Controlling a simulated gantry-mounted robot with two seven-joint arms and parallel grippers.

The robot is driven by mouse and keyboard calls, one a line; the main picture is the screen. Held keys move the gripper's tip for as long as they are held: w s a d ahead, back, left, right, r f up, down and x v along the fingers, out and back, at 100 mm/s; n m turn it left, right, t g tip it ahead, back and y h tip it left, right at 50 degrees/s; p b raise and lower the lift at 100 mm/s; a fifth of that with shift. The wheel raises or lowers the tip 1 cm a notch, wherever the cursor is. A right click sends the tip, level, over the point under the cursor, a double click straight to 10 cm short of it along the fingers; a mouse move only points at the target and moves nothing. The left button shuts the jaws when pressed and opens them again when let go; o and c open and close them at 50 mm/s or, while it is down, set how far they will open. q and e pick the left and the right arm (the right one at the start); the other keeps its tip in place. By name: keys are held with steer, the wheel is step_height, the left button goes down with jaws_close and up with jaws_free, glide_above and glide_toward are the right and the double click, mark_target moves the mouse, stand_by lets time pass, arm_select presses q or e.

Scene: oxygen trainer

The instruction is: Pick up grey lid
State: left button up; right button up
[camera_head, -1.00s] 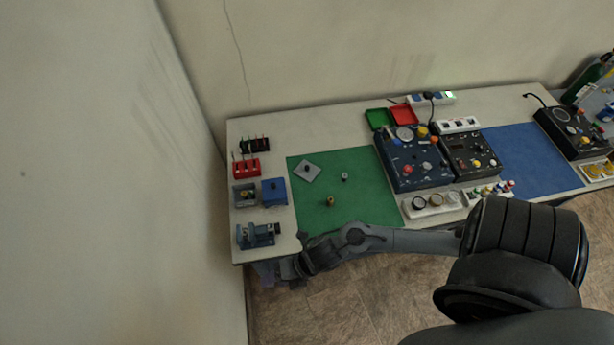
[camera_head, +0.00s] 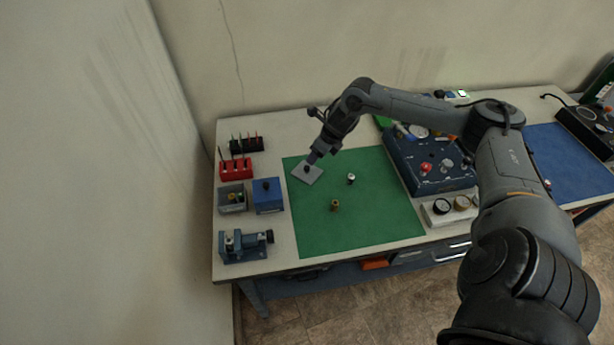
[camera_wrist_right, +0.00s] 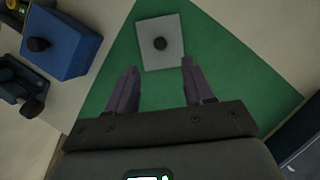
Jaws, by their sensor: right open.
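The grey lid (camera_head: 307,173) is a flat square plate with a dark round knob, lying on the far left corner of the green mat (camera_head: 372,222). In the right wrist view the lid (camera_wrist_right: 168,56) lies ahead of the fingertips, with its knob roughly in line with the gap between them. My right gripper (camera_head: 314,157) is just above the lid in the head view. In the right wrist view the right gripper (camera_wrist_right: 158,68) is open and empty, its two fingers apart. My left gripper is not in view.
A blue box with a knobbed lid (camera_head: 268,196) and an open grey box (camera_head: 232,198) stand left of the mat. Two small parts (camera_head: 335,205) lie on the mat. A dark control panel (camera_head: 430,165) stands to the right. The mat's front is clear.

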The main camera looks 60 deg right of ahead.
mark_target(307, 167)
steer(key=shift+x, duration=4.75)
jaws_close()
